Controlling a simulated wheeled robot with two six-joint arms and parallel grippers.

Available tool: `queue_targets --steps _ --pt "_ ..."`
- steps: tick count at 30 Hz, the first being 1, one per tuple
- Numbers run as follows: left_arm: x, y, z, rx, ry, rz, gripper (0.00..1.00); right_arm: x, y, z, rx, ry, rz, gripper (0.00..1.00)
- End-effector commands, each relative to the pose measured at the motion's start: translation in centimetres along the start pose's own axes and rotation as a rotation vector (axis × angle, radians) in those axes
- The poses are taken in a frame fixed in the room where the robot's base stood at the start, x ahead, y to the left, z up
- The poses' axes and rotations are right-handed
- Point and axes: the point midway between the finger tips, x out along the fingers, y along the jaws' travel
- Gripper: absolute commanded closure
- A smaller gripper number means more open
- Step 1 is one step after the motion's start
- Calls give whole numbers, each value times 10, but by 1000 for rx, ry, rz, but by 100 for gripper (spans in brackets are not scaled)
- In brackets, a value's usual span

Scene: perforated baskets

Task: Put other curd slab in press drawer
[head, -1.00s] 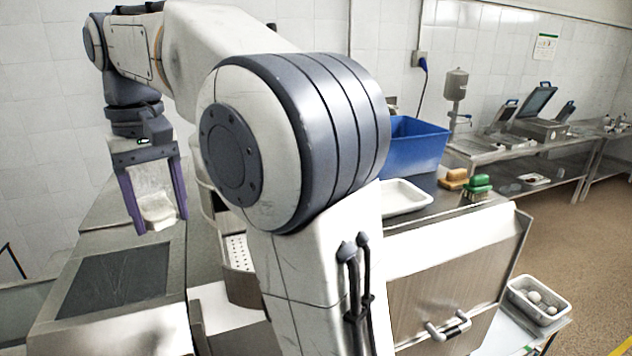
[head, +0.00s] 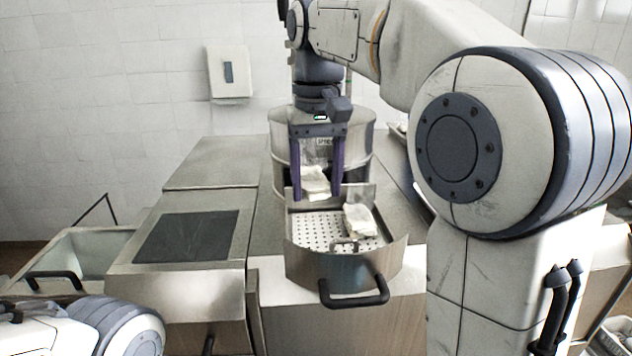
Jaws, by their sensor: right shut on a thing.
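My right gripper (head: 317,185) points down with its two purple fingers shut on a white curd slab (head: 316,181). It holds the slab above the back left part of the press drawer (head: 312,232). The drawer is pulled out, with a perforated floor, a curved metal front and a black handle (head: 354,291). Another white curd slab (head: 360,220) lies inside it on the right. The round steel press (head: 356,132) stands behind the drawer and is partly hidden by my right gripper. Part of my left arm shows at the bottom left, but its gripper is out of view.
A steel counter with a dark inset panel (head: 187,236) lies left of the drawer. A basin (head: 85,255) with a black handle is at the far left. A white dispenser (head: 229,73) hangs on the tiled wall. My right arm blocks the right side.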

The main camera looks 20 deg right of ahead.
Motion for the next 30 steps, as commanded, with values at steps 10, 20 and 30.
queue_targets --steps 10,20,30 --pt "33 -2 2 -5 0 0 16 30 1 0 1 1 0 100" --pt "52 -4 3 -9 0 0 16 55 1 0 1 1 0 100" --pt "66 -5 4 -11 0 0 16 76 1 0 1 1 0 100"
